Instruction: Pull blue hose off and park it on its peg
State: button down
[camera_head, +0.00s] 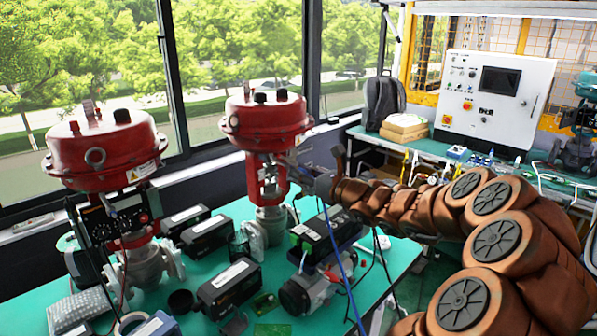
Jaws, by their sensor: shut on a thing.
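The blue hose (341,262) hangs as a thin blue line from beside my gripper down past the front edge of the green table. My gripper (303,171) reaches in from the right and is shut on the hose's upper end, just right of the yoke of the second red-topped valve (266,125). The fingertips are small and partly lost against the valve's fittings. I cannot tell whether the hose end still touches a port there. I cannot make out the peg.
Another red-topped valve (104,150) stands at the left. Several black boxes, a grey motor-like unit (308,292) and a black-and-green box (327,236) crowd the green table (215,318). Dark cables hang near the hose. A control panel (493,92) stands on the back bench.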

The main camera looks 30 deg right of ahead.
jog(key=shift+v, duration=1.15)
dwell(0.6)
jog(key=p+v, duration=0.1)
jog(key=v, duration=0.3)
dwell(0.5)
jog(key=shift+a, duration=0.1)
